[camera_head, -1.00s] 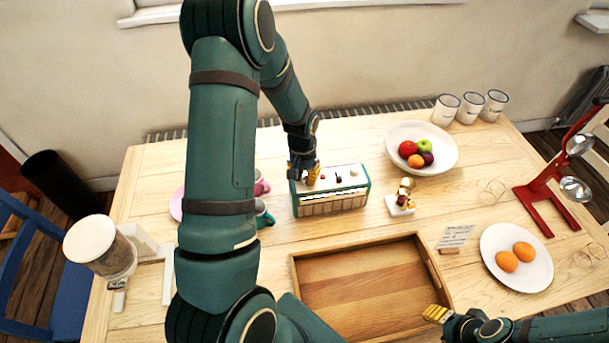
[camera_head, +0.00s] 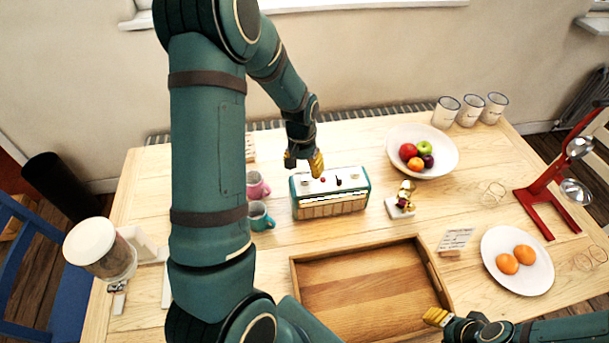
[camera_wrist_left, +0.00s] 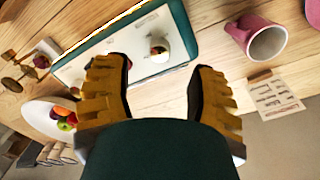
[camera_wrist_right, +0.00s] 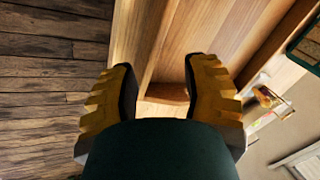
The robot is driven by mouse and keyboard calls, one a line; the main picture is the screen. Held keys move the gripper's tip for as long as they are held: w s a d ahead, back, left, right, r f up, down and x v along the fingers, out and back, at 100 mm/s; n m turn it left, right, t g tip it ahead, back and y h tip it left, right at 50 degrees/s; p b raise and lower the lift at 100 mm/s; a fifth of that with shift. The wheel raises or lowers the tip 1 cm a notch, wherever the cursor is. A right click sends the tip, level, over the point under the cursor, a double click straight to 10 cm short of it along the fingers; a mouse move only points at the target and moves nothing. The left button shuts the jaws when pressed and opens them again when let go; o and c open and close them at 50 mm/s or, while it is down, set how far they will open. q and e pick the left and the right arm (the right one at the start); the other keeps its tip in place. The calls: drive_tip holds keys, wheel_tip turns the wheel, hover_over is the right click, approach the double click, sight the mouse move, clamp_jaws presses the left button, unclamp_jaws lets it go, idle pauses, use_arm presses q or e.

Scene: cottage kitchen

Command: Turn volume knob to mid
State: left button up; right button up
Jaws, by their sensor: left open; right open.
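The radio (camera_head: 331,206) is a teal box with a pale top panel and a light slatted front, standing on the table. Its top carries a cream knob at the left end, a small red button (camera_head: 323,180), a black lever (camera_head: 338,181) and another cream knob (camera_head: 355,171) at the right. My left gripper (camera_head: 304,162) is open above the radio's left end, pointing down. My right gripper (camera_head: 436,316) is open and empty by the tray's right front corner.
Pink (camera_head: 257,186) and teal (camera_head: 260,217) mugs stand close left of the radio. A small gold figurine (camera_head: 403,196) and a fruit bowl (camera_head: 447,160) are to its right. A wooden tray (camera_head: 300,268) lies in front. My left arm hides the table's left part.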

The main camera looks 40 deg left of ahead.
sight(302, 178)
use_arm(q)
wheel_tip(302, 178, up, 7)
drive_tip(key=shift+a+r, duration=0.15)
drive_tip(key=shift+a, duration=0.05)
drive_tip(key=shift+s, duration=0.1)
idle(0.5)
